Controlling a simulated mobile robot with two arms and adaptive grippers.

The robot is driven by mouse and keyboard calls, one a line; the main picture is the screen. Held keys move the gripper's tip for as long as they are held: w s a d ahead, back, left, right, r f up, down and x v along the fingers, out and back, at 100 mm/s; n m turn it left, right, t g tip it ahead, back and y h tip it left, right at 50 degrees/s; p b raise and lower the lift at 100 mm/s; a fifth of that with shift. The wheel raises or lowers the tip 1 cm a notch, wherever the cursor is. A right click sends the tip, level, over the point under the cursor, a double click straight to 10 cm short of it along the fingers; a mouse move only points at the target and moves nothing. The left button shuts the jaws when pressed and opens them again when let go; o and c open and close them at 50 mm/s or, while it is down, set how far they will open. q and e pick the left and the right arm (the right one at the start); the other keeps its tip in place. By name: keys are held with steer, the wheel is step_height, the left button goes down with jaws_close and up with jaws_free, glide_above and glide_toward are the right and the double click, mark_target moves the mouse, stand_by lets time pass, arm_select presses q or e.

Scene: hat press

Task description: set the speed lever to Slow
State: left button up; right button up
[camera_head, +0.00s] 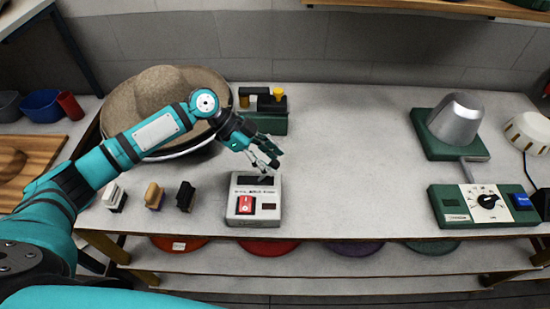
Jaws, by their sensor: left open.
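A light grey control box (232,208) stands near the front edge of the table. It has a red switch (246,204), a small dark window and a dark slot along its back; its lettering is too small to read. My left gripper (268,162) is open, just above and behind the back of this box, with its fingers angled down to the right. A small light piece shows between the fingertips and the slot; I cannot tell whether it is the speed lever or whether the fingers touch it. My right gripper is not in view.
A green box with a yellow knob (278,92) stands behind my gripper. A big felt hat (150,90) lies at the left. Small brushes (154,196) stand at the front left. A metal press (455,118) and a green dial panel (452,208) are at the right. The table middle is clear.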

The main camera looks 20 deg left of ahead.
arm_select(q)
steer(key=shift+x, duration=0.8)
steer(key=shift+w+d+f, duration=0.1)
steer(key=shift+f, duration=0.05)
steer(key=c, duration=0.9)
jaws_close()
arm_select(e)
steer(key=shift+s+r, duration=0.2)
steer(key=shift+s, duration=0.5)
